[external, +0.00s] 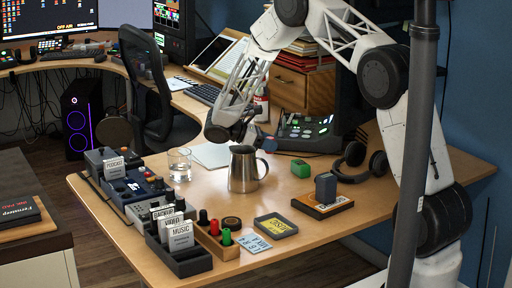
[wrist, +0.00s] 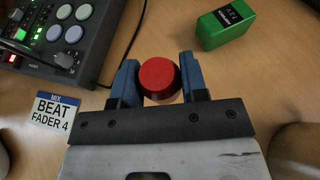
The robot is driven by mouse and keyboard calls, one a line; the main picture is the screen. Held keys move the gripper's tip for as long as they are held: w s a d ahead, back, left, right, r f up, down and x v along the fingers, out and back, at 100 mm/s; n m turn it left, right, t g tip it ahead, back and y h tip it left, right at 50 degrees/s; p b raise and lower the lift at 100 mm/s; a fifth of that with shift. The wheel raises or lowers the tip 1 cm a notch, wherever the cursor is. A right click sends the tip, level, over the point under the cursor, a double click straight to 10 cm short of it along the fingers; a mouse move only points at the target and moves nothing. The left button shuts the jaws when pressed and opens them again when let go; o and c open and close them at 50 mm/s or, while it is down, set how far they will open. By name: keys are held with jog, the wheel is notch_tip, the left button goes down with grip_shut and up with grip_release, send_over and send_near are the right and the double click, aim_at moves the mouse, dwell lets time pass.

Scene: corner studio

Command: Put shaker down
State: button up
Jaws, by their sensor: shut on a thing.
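A round red shaker (wrist: 160,78) sits between the blue fingers of my gripper (wrist: 160,82) in the wrist view, and the fingers are shut on it. Only its red top and a little of its side show there. In the external view my gripper (external: 266,143) is over the desk, just behind and above the steel pitcher (external: 243,171). The shaker cannot be made out clearly there. I cannot tell whether its base touches the desk.
A green box (external: 301,168) and a dark control panel (external: 305,132) are to the right of my gripper. Headphones (external: 360,165), a glass (external: 179,164) and a black tray (external: 276,226) stand nearby. A label card (wrist: 55,111) lies beside the panel. Bare desk lies between the panel and green box.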

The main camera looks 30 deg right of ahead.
jog(key=shift+f, duration=1.55)
jog(key=shift+f, duration=0.55)
jog(key=o, duration=1)
jog(key=shift+v, duration=3.9)
jog(key=shift+d+r, duration=0.1)
